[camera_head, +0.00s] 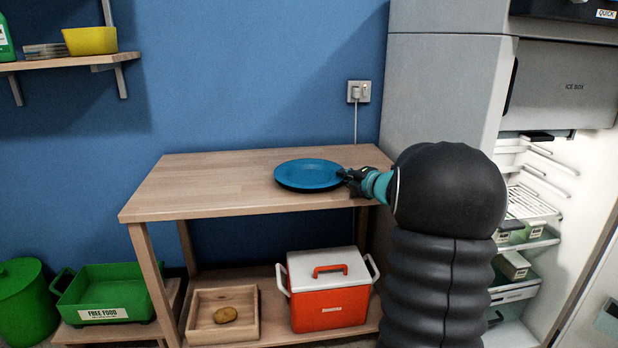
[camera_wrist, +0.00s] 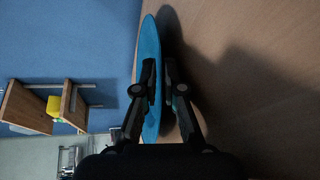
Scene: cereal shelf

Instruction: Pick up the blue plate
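The blue plate (camera_head: 308,173) is round and roughly level at the right part of the wooden tabletop. My gripper (camera_head: 346,176) is at its right rim, coming in from the right. In the wrist view the plate (camera_wrist: 150,40) shows nearly edge-on, with the rim between the two fingers of my gripper (camera_wrist: 160,82). One finger lies over the plate's upper face and the other is on its underside. The fingers are close together, shut on the rim. A dark shadow lies beside the plate on the tabletop. I cannot tell whether its far side touches the table.
The wooden table (camera_head: 190,188) is otherwise clear on top. Its lower shelf holds a red-and-white cooler (camera_head: 328,300) and a wooden tray (camera_head: 205,330). An open fridge (camera_head: 440,90) stands at the right. A wall shelf (camera_head: 75,63) with a yellow bowl (camera_head: 90,40) is at upper left.

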